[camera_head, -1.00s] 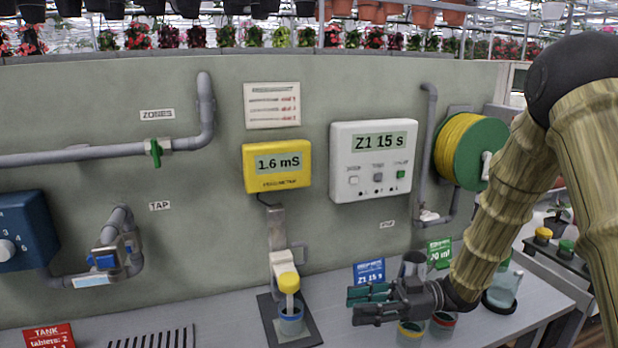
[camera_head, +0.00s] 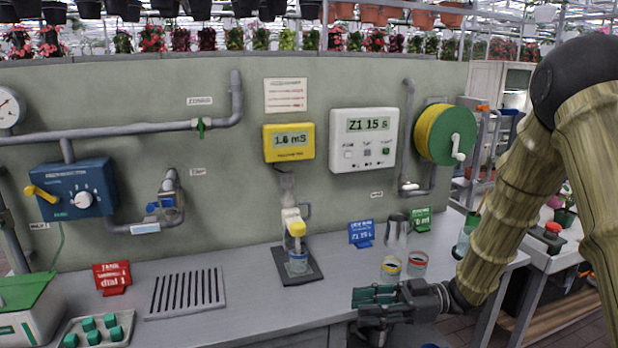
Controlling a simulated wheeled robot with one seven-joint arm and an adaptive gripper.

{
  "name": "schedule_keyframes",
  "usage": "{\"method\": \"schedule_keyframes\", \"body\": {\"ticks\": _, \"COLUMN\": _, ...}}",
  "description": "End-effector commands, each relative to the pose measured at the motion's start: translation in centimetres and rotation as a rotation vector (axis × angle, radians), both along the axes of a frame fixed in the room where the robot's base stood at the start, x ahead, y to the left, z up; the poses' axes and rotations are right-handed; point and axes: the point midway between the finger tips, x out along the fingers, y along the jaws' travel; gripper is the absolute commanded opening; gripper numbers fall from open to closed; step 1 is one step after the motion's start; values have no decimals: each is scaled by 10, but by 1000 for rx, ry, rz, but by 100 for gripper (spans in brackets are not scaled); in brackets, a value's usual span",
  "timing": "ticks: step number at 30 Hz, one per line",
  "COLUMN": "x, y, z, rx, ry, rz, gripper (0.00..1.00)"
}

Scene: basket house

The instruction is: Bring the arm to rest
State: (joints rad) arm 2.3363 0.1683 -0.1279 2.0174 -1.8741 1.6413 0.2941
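My gripper (camera_head: 360,301) is low right of centre in the head view, at the end of my brown, bamboo-patterned arm. Its teal fingers point left and lie roughly parallel, with a narrow gap and nothing seen between them. It appears in front of the bench's (camera_head: 250,316) front edge; its exact distance is hard to judge. My arm comes down from the upper right, bent at a dark joint.
Close beyond the gripper stand a yellow-rimmed cup (camera_head: 391,267) and a red-rimmed cup (camera_head: 417,263). A probe stand with a cup (camera_head: 298,262) is left of them. A side table (camera_head: 541,245) is at right; floor shows at lower right.

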Motion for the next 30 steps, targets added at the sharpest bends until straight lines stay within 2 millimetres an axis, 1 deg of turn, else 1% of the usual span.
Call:
{"method": "schedule_keyframes", "body": {"ticks": 1, "x": 1, "y": 3, "z": -6, "rx": -3, "ry": 10, "rz": -20, "gripper": 34}}
{"method": "schedule_keyframes", "body": {"ticks": 6, "x": 8, "y": 13, "z": -24, "rx": -15, "ry": 34, "rz": -86, "gripper": 34}}
{"method": "schedule_keyframes", "body": {"ticks": 11, "x": 15, "y": 21, "z": -46, "rx": -33, "ry": 64, "rz": -169, "gripper": 34}}
{"method": "schedule_keyframes", "body": {"ticks": 14, "x": 19, "y": 23, "z": -64, "rx": -51, "ry": 91, "rz": -236, "gripper": 34}}
{"method": "schedule_keyframes", "body": {"ticks": 17, "x": 23, "y": 25, "z": -87, "rx": -79, "ry": 127, "rz": -316, "gripper": 34}}
{"method": "schedule_keyframes", "body": {"ticks": 20, "x": 25, "y": 25, "z": -119, "rx": -123, "ry": 181, "rz": -419, "gripper": 34}}
{"method": "schedule_keyframes", "body": {"ticks": 21, "x": 25, "y": 24, "z": -135, "rx": -148, "ry": 209, "rz": -468, "gripper": 34}}
{"method": "schedule_keyframes", "body": {"ticks": 23, "x": 23, "y": 22, "z": -161, "rx": -190, "ry": 253, "rz": -544, "gripper": 34}}
{"method": "schedule_keyframes", "body": {"ticks": 24, "x": 20, "y": 19, "z": -178, "rx": -221, "ry": 286, "rz": -595, "gripper": 34}}
{"method": "schedule_keyframes", "body": {"ticks": 26, "x": 15, "y": 14, "z": -205, "rx": -272, "ry": 337, "rz": -667, "gripper": 34}}
{"method": "schedule_keyframes", "body": {"ticks": 27, "x": 9, "y": 10, "z": -223, "rx": -309, "ry": 372, "rz": -713, "gripper": 34}}
{"method": "schedule_keyframes", "body": {"ticks": 29, "x": -2, "y": 3, "z": -249, "rx": -367, "ry": 427, "rz": -779, "gripper": 34}}
{"method": "schedule_keyframes", "body": {"ticks": 30, "x": -10, "y": -2, "z": -266, "rx": -408, "ry": 465, "rz": -823, "gripper": 34}}
